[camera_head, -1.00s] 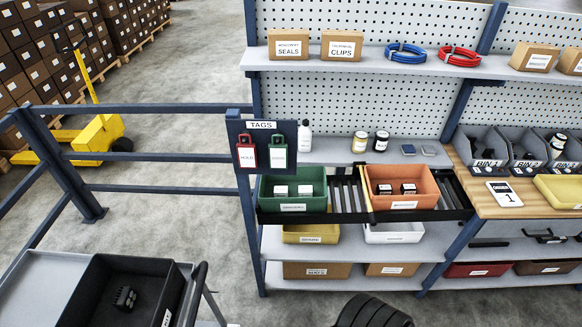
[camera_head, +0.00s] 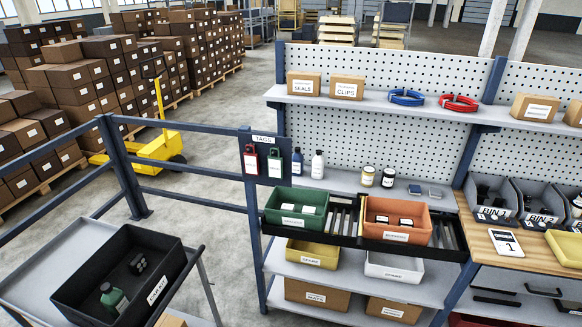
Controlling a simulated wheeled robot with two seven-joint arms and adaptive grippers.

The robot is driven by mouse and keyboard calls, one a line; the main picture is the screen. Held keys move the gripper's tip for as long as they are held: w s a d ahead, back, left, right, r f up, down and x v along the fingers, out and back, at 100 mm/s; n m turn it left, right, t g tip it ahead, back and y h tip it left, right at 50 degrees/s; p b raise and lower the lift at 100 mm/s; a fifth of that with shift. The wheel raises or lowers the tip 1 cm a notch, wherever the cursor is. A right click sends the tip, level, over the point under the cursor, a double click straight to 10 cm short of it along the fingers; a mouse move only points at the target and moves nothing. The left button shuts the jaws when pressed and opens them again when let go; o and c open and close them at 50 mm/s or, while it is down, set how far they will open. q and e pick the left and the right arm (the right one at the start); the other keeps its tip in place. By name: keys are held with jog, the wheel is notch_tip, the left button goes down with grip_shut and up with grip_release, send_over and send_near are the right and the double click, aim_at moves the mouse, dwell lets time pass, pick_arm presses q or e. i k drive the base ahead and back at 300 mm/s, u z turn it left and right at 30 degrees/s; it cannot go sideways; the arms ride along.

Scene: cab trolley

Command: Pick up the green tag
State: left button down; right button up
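The green tag (camera_head: 275,162) hangs on the dark TAGS board (camera_head: 264,140), to the right of a red tag (camera_head: 250,160). It has a green top with a white label below. The board is fixed at the end of the blue railing, left of the shelf unit. Neither of my grippers shows in this view, and nothing touches the green tag.
A trolley (camera_head: 60,255) at lower left holds a black bin (camera_head: 165,245) with a green bottle-like item (camera_head: 110,297) and a small black part (camera_head: 138,264). A green bin (camera_head: 278,207) and an orange bin (camera_head: 425,220) stand on the rack. Blue railing (camera_head: 190,197) crosses the left.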

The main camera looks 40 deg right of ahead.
aim_at(275, 164)
jog(key=z, duration=0.6)
jog(key=i, duration=0.7)
jog(key=z, duration=0.6)
jog(key=i, duration=0.55)
jog(key=u, duration=0.05)
